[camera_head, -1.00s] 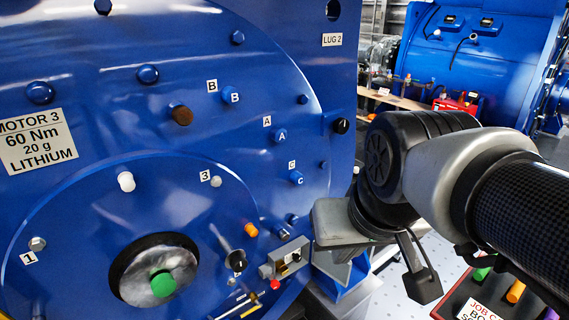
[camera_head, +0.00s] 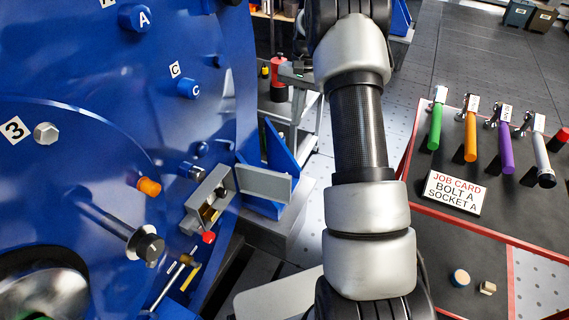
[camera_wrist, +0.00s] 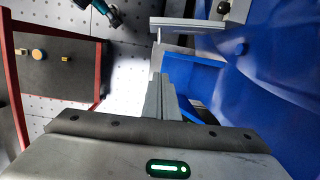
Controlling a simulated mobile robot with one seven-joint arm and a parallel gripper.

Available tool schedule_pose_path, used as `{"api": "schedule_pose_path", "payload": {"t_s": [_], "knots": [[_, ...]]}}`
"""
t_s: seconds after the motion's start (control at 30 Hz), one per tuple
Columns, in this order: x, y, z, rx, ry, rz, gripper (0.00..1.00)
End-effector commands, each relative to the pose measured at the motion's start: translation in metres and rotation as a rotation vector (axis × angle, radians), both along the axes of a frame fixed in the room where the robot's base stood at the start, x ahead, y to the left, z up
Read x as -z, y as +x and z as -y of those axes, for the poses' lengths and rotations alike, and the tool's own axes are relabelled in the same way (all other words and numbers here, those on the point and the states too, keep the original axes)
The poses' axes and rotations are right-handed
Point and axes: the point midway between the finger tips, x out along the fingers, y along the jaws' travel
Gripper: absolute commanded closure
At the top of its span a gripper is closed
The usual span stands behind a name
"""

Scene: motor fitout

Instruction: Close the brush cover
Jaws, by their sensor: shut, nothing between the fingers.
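The brush box (camera_head: 208,199) is a small grey box on the blue motor's lower right side, with its front open and brassy parts inside. Its brush cover (camera_head: 264,184) is a flat grey plate standing open, sticking out to the right from the box. In the wrist view the cover (camera_wrist: 188,23) shows as a pale plate at the top, beyond my fingertips. My gripper (camera_wrist: 160,92) is shut and empty, apart from the cover. In the head view my arm comes down the middle, and the fingers cannot be made out.
A blue bracket (camera_head: 283,160) stands just behind the cover. A red knob (camera_head: 208,237) sits below the box, and an orange plug (camera_head: 149,187) to its left. A red-edged bench with coloured-handled tools and a job card (camera_head: 456,190) is on the right. Perforated floor lies between.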

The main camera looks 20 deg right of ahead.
Motion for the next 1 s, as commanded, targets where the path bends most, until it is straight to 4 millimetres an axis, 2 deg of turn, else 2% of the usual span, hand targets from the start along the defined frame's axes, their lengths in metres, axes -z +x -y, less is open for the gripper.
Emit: {"api": "schedule_pose_path", "payload": {"t_s": [0.03,0.1,0.2,0.47,0.87,0.9,1.0], "knots": [[0.033,0.003,0.006,0.025,0.010,-0.026,1.00],[0.057,0.006,0.012,0.049,0.017,-0.047,1.00],[0.079,0.007,0.017,0.072,0.024,-0.067,1.00],[0.109,0.003,0.015,0.083,0.028,-0.080,1.00],[0.190,-0.011,-0.001,0.081,0.028,-0.080,1.00],[0.184,-0.015,-0.007,0.080,0.029,-0.077,1.00],[0.185,-0.025,-0.017,0.080,0.028,-0.078,1.00]]}}
